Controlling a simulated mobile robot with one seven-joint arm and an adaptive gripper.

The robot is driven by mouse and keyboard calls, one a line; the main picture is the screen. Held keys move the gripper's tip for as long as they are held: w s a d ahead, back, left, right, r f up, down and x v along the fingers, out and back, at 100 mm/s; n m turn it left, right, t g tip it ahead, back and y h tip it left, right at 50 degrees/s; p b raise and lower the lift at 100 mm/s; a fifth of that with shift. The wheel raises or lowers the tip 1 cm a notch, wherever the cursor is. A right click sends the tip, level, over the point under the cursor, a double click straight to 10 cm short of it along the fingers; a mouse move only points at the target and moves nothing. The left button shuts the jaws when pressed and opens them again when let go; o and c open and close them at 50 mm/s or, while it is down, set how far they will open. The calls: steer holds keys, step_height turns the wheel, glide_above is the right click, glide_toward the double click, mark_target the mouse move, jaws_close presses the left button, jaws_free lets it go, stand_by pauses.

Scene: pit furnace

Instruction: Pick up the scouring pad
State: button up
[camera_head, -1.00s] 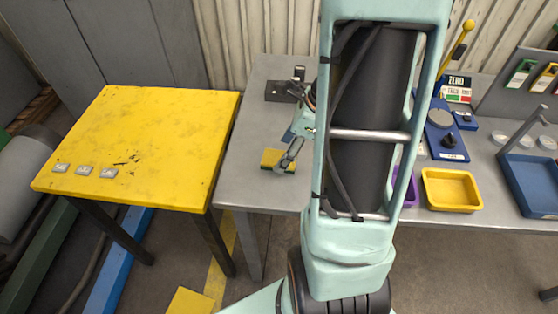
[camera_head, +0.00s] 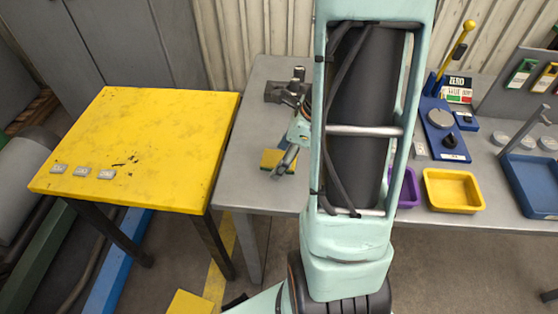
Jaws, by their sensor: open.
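The scouring pad (camera_head: 271,158), yellow with a dark part, lies on the grey workbench near its left end. My gripper (camera_head: 284,166) is above the pad's right side and covers part of it. Its jaws are open. I cannot tell from this view whether the fingers touch the pad. My arm crosses the middle of the view and hides part of the bench.
A dark metal block (camera_head: 276,92) stands behind the pad. A yellow table (camera_head: 150,140) with several small grey tags stands to the left. A purple bin (camera_head: 405,188), a yellow bin (camera_head: 453,190) and a blue tray (camera_head: 530,182) are to the right.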

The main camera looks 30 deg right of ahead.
steer(key=shift+c, duration=0.7)
steer(key=c, duration=1)
steer(key=shift+r, duration=0.15)
